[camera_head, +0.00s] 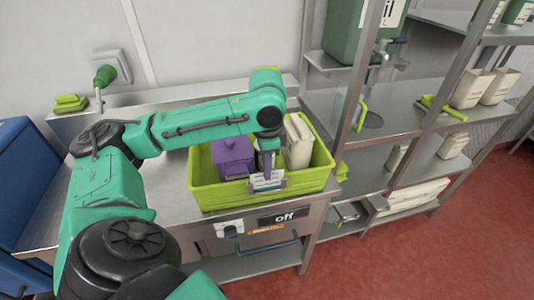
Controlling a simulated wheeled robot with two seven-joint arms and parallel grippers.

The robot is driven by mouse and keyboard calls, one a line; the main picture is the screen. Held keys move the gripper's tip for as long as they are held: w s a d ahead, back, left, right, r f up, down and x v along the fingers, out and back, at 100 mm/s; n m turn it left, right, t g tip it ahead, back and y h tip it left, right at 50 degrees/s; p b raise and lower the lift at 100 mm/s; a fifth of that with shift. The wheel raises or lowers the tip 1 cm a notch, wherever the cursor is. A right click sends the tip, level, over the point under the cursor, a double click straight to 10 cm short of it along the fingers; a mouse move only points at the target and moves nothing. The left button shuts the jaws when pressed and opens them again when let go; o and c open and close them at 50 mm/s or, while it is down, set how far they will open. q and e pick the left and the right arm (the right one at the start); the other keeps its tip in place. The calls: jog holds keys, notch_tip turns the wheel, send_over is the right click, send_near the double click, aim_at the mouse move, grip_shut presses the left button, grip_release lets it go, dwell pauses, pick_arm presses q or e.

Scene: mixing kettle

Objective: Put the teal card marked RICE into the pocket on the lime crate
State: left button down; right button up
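The lime crate (211,197) stands on the steel counter. A small pale card with a teal edge (266,181) shows at its front wall, where the pocket is. The writing is too small to read, and I cannot tell how far the card sits inside the pocket. My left gripper (267,170) points down over the crate's front rim, right at the card. The fingers look close together at the card's top edge, but I cannot tell whether they grip it. My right gripper is not in view.
The crate holds a purple container (232,156) and cream containers (298,142). A metal shelf rack with a green tank (350,35) and more cream containers (473,88) stands at right. A blue cabinet (22,190) is at left. Red floor lies in front.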

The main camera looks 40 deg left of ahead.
pick_arm(q)
jog(key=shift+f+p, duration=0.1)
jog(key=shift+p, duration=0.2)
jog(key=c, duration=0.5)
grip_release()
notch_tip(320, 180, up, 7)
jog(key=p, duration=0.9)
dwell(0.5)
